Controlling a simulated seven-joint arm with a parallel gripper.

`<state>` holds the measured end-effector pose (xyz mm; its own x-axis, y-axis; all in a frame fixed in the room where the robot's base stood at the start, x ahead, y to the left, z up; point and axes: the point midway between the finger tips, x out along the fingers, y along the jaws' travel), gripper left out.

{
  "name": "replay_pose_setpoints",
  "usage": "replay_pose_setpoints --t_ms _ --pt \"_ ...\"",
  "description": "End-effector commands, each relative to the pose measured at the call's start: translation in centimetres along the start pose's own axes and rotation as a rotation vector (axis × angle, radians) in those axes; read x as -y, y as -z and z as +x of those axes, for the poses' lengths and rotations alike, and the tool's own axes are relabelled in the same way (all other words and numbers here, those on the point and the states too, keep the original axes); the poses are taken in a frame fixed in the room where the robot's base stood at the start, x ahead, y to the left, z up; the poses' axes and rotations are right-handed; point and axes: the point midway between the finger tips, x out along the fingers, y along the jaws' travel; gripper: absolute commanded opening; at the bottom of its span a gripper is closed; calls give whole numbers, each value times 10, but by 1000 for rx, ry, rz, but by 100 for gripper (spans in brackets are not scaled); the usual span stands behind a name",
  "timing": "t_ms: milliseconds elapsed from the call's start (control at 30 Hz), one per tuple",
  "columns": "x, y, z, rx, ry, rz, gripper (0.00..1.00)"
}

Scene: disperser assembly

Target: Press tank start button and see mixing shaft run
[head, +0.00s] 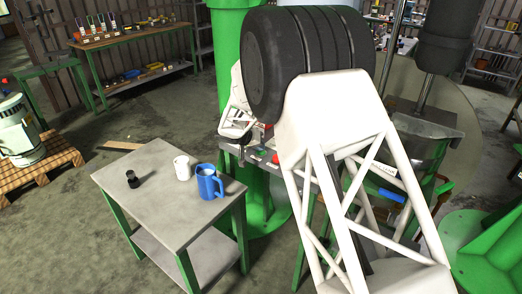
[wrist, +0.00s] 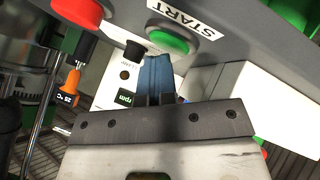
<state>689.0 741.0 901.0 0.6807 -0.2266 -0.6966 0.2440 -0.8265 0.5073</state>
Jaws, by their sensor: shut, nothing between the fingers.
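The green button (wrist: 170,41) sits on the grey panel (wrist: 235,42), beside a white START label (wrist: 183,16) in the wrist view. My gripper (wrist: 157,68) is shut and empty, its blue fingertips just below the green button in the picture. I cannot tell whether they touch it. In the head view my gripper's white end is at the panel, partly hidden by my own arm. A metal shaft (head: 426,90) under a dark housing stands at the upper right in the head view. Whether anything turns cannot be told.
In the head view, a grey table (head: 165,215) carries a blue mug (head: 208,183), a white mug (head: 181,167) and a small black item (head: 132,180).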

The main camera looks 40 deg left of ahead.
Motion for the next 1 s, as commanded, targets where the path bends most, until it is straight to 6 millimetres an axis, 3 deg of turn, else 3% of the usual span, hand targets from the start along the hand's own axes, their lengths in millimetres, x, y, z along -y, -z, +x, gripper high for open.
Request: replay_pose_setpoints --t_ms 1000 --pt "-13 13 -17 0 0 0 0"
